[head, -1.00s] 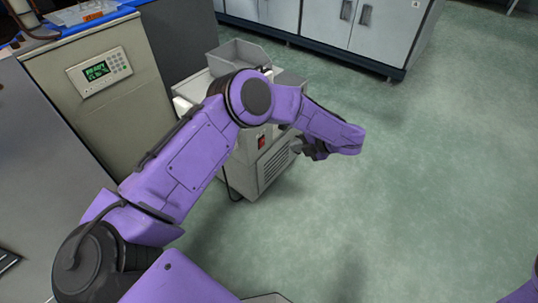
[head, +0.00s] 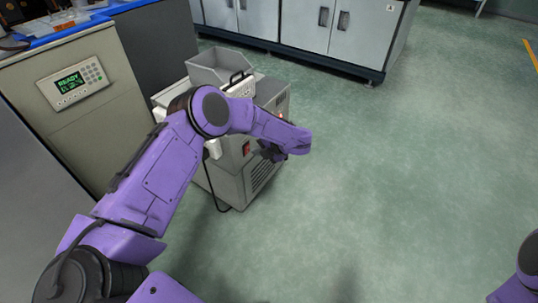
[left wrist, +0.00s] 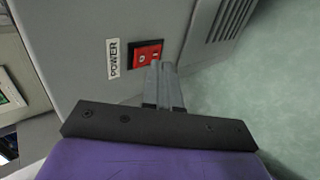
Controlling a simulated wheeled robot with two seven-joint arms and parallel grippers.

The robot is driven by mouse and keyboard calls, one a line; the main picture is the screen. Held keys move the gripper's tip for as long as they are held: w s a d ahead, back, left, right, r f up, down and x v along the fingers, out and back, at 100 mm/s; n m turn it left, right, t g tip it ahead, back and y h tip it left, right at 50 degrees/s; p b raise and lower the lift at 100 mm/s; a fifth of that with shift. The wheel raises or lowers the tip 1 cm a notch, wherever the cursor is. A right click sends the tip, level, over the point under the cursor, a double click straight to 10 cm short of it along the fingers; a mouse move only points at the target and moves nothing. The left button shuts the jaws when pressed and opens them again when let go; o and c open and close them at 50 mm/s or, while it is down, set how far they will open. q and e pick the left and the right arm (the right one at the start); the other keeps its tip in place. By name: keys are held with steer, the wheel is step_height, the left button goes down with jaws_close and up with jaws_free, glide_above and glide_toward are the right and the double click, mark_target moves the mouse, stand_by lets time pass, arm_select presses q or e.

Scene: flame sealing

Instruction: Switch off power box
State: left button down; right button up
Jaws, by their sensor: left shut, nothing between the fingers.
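The power box (head: 228,185) is a grey floor-standing cabinet with side vents, in the middle of the head view, partly hidden behind my left arm. Its red power switch (head: 246,148) is on the front face. In the left wrist view the red switch (left wrist: 147,54) sits right of a white POWER label (left wrist: 113,58). My left gripper (left wrist: 160,66) is shut and empty, its fingertips just below the switch's right part; I cannot tell whether they touch it. In the head view the left gripper (head: 271,153) is at the box's front. My right gripper is not in view.
A beige machine (head: 90,110) with a green READY display (head: 70,84) stands at the left. A grey open bin (head: 218,66) is on top of the box. White cabinets (head: 330,25) line the back. The green floor (head: 400,180) on the right is clear.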

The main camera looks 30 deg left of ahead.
arm_select(q)
steer(key=shift+a+r, duration=0.1)
steer(key=shift+a, duration=0.75)
steer(key=shift+r, duration=0.1)
steer(key=shift+a+r+p, duration=0.25)
steer(key=shift+a+p, duration=0.1)
steer(key=shift+f, duration=0.15)
steer(key=shift+r+p, duration=0.5)
steer(key=shift+r, duration=0.35)
